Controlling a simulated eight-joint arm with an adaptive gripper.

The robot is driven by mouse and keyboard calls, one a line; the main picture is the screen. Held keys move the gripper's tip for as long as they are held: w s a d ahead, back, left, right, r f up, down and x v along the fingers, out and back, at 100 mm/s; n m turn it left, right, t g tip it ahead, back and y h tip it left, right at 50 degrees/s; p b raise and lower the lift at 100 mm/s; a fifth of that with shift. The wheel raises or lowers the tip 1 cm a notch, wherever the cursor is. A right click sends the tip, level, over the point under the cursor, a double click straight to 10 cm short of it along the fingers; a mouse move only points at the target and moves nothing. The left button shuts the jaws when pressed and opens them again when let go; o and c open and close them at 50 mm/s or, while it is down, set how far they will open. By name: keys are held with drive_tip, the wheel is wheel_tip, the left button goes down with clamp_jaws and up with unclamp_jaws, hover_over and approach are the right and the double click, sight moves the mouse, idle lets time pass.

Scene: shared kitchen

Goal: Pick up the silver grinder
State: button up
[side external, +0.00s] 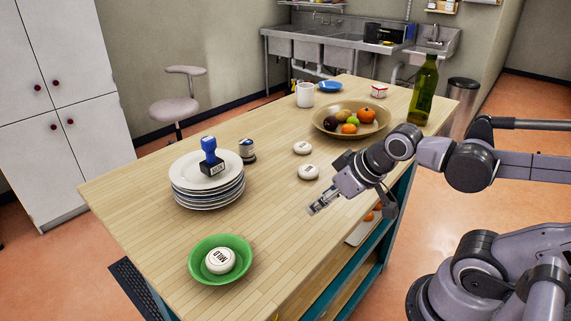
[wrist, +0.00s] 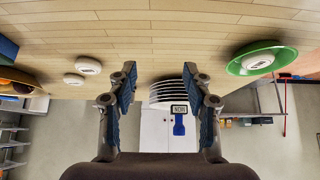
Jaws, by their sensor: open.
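A small silver and dark cylinder (side external: 247,149), which looks like the silver grinder, stands upright on the wooden table just right of a plate stack in the side external view. I cannot make it out in the wrist view; a finger may hide it. My gripper (side external: 318,207) is over the table's near right side, to the right of and nearer the camera than the grinder, well apart from it. In the wrist view my gripper (wrist: 159,75) has its two fingers spread, with nothing between them.
The plate stack (side external: 207,193) carries a blue-handled stamp (side external: 210,155). A green bowl (side external: 202,271) holds a white disc (side external: 220,260). A fruit bowl (side external: 328,126) and green bottle (side external: 423,92) stand farther back.

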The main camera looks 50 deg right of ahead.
drive_tip(key=w+d+r+n+t+h, duration=0.25)
drive_tip(key=w+d+n, duration=0.3)
drive_tip(key=w, duration=0.35)
drive_tip(key=w+d+r+n+t+h, duration=0.2)
drive_tip(key=w+d+r+n+h, duration=0.25)
drive_tip(key=w+n, duration=0.4)
drive_tip(key=n+t+y, duration=0.1)
drive_tip(key=n+t, duration=0.5)
drive_tip(key=n, duration=1.3)
hover_over(250, 150)
wheel_tip(250, 150, down, 6)
drive_tip(key=shift+m+g, duration=0.25)
drive_tip(key=shift+m, duration=0.05)
drive_tip(key=f, duration=0.4)
drive_tip(key=s+f, duration=0.1)
drive_tip(key=f, duration=0.2)
drive_tip(key=shift+a, duration=0.2)
drive_tip(key=shift+x, duration=3.85)
drive_tip(key=shift+c, duration=0.3)
